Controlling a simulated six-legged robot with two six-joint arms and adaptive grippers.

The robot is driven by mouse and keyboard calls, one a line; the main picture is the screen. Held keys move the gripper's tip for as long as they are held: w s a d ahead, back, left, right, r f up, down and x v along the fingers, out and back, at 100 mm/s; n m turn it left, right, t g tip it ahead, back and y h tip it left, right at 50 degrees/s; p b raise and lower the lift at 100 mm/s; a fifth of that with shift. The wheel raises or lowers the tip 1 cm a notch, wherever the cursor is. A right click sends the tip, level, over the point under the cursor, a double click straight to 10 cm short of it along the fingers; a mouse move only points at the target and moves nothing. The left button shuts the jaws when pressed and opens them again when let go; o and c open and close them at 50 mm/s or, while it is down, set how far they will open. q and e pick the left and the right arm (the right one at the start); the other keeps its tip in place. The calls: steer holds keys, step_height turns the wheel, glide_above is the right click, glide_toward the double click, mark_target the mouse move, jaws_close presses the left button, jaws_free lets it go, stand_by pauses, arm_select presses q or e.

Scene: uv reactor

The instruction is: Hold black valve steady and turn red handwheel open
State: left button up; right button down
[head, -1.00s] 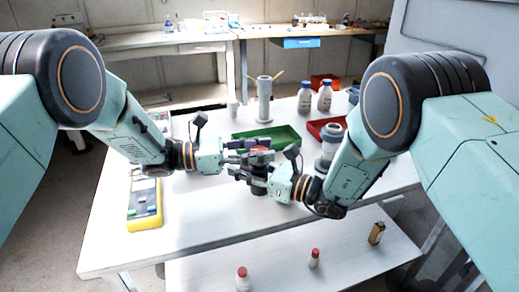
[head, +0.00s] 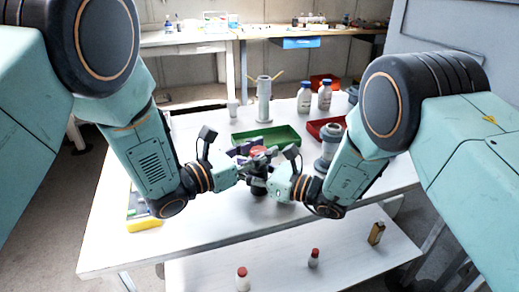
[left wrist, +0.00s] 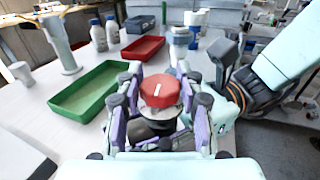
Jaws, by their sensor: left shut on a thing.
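The red handwheel (left wrist: 160,91) has a white mark on top and sits on the black valve (left wrist: 152,130). In the head view the handwheel (head: 257,151) is partly hidden behind my left gripper. My left gripper (left wrist: 161,80) is shut on the handwheel, with one purple-padded finger on each side of its rim. The black valve (head: 258,191) stands upright on the table, its dark base showing under the grippers. My right gripper (head: 262,183) comes in from the right, lower down, with its dark fingers at the valve body, shut on it; the fingertips are largely hidden.
A green tray (head: 285,135) lies just behind the valve, with a red tray (head: 318,124) to its right. A grey cylinder on a stand (head: 264,100) and white bottles (head: 304,98) stand farther back. A yellow meter (head: 145,225) lies at the left. The front of the table is clear.

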mark_target(251, 153)
stand_by(0.4)
arm_select(q)
steer(key=o, duration=1.2)
steer(key=shift+v, duration=3.75)
